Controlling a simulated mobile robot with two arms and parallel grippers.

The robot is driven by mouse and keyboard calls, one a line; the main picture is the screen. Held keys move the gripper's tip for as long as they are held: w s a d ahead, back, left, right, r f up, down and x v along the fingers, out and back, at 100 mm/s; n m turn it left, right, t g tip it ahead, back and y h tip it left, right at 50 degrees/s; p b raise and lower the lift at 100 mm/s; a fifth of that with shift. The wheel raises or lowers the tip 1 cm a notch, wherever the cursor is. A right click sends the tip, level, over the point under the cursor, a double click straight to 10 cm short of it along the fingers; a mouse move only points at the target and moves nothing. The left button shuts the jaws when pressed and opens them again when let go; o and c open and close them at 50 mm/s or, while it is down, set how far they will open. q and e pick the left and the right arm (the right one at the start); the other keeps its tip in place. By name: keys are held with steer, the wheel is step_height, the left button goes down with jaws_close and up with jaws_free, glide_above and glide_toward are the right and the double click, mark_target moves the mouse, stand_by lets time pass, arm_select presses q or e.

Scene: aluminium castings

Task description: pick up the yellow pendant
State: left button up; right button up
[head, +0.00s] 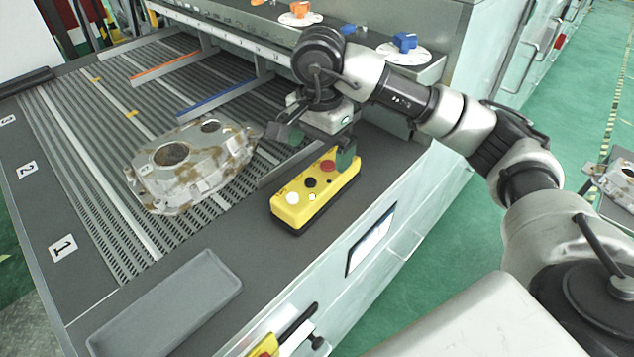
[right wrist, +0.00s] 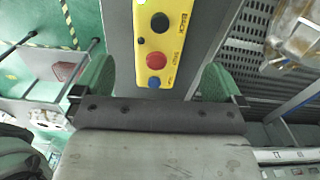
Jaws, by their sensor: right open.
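The yellow pendant (head: 313,195) lies on the dark right-hand border of the machine bed in the head view. It has white, black and red buttons on top. In the right wrist view the pendant (right wrist: 164,42) shows at the top centre, with a black, a red and a blue button. My right gripper (head: 318,148) is open above the far end of the pendant. In the right wrist view its green fingers (right wrist: 158,84) stand apart on either side of the pendant, with nothing held between them. My left gripper is not in view.
A brown-stained aluminium casting (head: 191,165) sits on the slatted bed left of the pendant. An empty grey tray (head: 168,308) lies on the near border. Orange and blue dividers (head: 216,96) cross the bed. Knobs (head: 404,42) stand on the ledge behind my right arm.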

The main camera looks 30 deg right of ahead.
mark_target(318, 176)
step_height(318, 176, down, 2)
steer(key=shift+f+p, duration=0.6)
steer(key=shift+p, duration=0.1)
step_height(318, 176, down, 4)
steer(key=shift+s+a+r+p, duration=0.15)
steer(key=shift+r+p, duration=0.1)
steer(key=shift+p, duration=0.7)
steer(key=shift+f, duration=0.45)
steer(key=shift+r, duration=0.1)
steer(key=c, duration=1.3)
